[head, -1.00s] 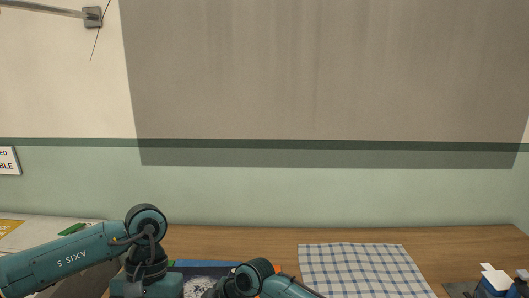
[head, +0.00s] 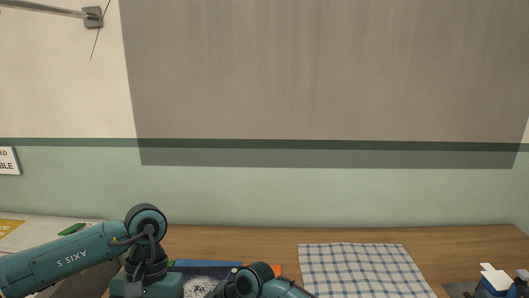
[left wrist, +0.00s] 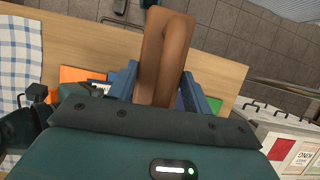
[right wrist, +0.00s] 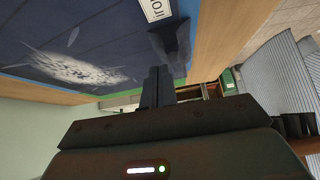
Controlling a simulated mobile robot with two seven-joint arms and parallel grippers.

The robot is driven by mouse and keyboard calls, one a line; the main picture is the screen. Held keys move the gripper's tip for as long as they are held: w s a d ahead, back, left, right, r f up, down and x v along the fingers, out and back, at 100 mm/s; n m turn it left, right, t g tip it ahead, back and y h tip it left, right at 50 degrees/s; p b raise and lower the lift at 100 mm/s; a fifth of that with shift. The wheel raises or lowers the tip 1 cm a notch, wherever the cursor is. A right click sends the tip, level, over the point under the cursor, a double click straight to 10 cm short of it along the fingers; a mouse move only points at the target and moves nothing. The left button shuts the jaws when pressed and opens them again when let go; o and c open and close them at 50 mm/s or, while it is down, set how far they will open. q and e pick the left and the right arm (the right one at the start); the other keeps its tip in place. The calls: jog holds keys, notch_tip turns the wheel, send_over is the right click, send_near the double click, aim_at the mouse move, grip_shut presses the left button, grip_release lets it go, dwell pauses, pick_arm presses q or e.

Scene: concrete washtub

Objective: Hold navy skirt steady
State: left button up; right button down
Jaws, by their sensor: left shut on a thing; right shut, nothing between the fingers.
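The navy skirt (right wrist: 110,40), dark blue with a speckled white patch, lies flat on the table at the upper left of the right wrist view. Part of it shows at the bottom of the head view (head: 207,277), partly covered by my arm. My right gripper (right wrist: 158,72) is shut and empty, beside the skirt; I cannot tell whether it touches. My left gripper (left wrist: 157,95) is shut on a smooth brown piece (left wrist: 165,45) with a rounded end, over the table edge. Both grippers are out of sight in the head view.
A checked cloth (head: 360,270) lies on the wooden table (head: 250,240). An orange sheet (left wrist: 80,74) lies near my left gripper. A white label (right wrist: 155,9) lies by the skirt. Blue and white items (head: 495,280) stand at the right. A grey board (head: 50,225) with a green item is at the left.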

jog(key=shift+f, duration=1.6)
dwell(1.4)
